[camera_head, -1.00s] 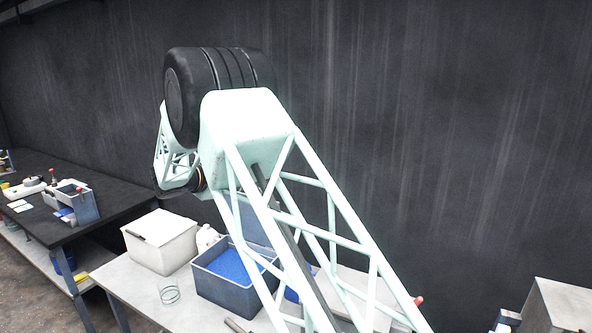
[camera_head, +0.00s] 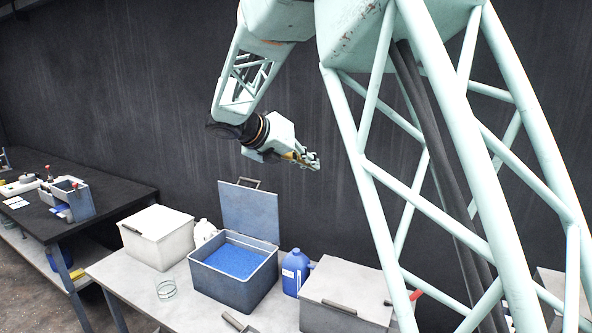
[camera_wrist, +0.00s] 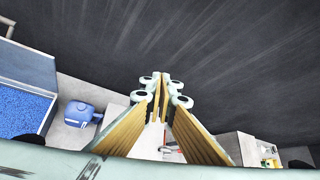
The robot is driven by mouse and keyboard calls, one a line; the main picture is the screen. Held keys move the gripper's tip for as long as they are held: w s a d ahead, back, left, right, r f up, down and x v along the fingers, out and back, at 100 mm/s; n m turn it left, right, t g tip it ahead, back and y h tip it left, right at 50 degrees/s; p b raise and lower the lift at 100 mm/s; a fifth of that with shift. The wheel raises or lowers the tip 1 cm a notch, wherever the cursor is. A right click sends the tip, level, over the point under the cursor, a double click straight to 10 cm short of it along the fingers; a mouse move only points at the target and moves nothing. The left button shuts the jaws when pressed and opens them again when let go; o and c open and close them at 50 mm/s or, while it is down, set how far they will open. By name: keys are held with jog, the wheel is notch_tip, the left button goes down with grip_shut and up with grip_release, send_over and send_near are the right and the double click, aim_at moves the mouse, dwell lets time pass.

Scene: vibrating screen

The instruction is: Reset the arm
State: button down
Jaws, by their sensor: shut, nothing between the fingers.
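My gripper (camera_head: 312,162) hangs in the air in front of the dark wall, above and behind the table with the boxes. In the wrist view my gripper (camera_wrist: 161,80) shows its two wood-coloured finger pads converging, with the tips together and nothing between them. It touches nothing. My arm's pale green lattice links fill the right half of the head view and hide part of the table.
Below stand an open grey box (camera_head: 238,293) of blue grains with its lid raised, a blue jug (camera_head: 296,272), a white box (camera_head: 157,238), a glass beaker (camera_head: 166,289) and a closed grey box (camera_head: 347,297). A dark bench (camera_head: 110,197) stands left.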

jog(key=s+d+m+g+y+b, duration=0.1)
jog(key=s+d+m+b, duration=0.1)
jog(key=s+d+m, duration=0.6)
jog(key=s+d+f+m+g+y+b, duration=0.1)
jog(key=s+d+m+g, duration=0.2)
jog(key=s, duration=1)
jog(key=s+d+m+y+b, duration=0.1)
jog(key=s+d+m+b, duration=0.1)
jog(key=s+d+m, duration=0.6)
jog(key=s+a+f+m+y+b, duration=0.1)
jog(key=s+f+m, duration=0.3)
jog(key=s, duration=0.7)
jog(key=s+a+f+m+y+b, duration=0.1)
jog(key=s+f+m+y+b, duration=0.1)
jog(key=s, duration=0.9)
jog(key=s+a+f+m+y+b, duration=0.1)
jog(key=s+f+m+y+b, duration=0.1)
jog(key=s+f+m, duration=0.4)
jog(key=s+m+b, duration=0.1)
jog(key=s+m, duration=0.1)
jog(key=s, duration=0.3)
